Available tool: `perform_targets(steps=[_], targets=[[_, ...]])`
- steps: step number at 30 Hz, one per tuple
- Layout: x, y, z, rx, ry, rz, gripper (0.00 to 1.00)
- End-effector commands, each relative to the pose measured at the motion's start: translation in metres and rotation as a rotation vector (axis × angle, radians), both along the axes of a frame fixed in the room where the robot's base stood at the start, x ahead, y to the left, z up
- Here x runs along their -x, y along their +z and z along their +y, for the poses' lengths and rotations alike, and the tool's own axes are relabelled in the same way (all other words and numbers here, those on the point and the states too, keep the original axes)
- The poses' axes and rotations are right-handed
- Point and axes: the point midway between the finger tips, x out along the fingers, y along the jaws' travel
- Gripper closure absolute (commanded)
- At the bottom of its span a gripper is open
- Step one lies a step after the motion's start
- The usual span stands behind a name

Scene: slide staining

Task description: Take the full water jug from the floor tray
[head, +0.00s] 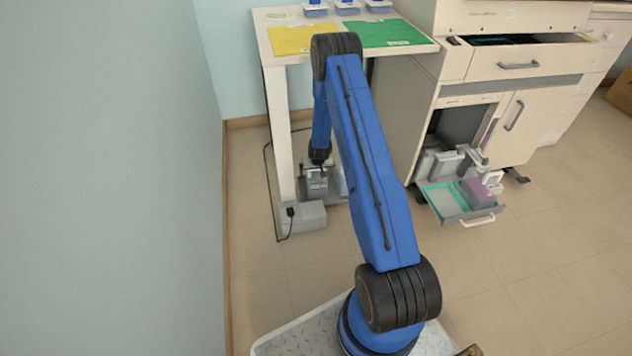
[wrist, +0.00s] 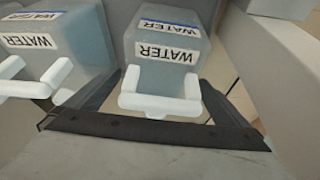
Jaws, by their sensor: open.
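Two translucent grey jugs labelled WATER with white handles stand side by side in the wrist view: one in the middle (wrist: 165,45) and one at left (wrist: 75,45). I cannot tell their fill levels. My gripper (wrist: 160,80) is open, its dark fingers on either side of the middle jug's white handle (wrist: 160,102); whether they touch it is unclear. In the head view my gripper (head: 319,163) is low under the bench, just above a jug (head: 315,187). The second jug (head: 341,180) is partly hidden by my arm. The floor tray is hard to make out.
A grey box with a plug and cable (head: 303,217) sits on the floor beside the bench leg (head: 281,130). The bench top (head: 262,38) is above my gripper. A cabinet with an open lower drawer (head: 462,217) stands at right. The floor in front is clear.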

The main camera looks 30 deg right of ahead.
Motion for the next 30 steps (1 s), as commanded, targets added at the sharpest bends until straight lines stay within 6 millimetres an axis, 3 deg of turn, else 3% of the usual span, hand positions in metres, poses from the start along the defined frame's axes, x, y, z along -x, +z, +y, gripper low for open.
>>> perform_targets(steps=[9,20,30], targets=[[-0.0026,-0.0075,-0.0011,0.000,0.000,0.001,0.00],[-0.0026,-0.0073,-0.0011,0.000,0.000,0.000,0.85],[-0.0041,-0.0019,-0.0016,0.001,0.000,-0.003,0.85]])
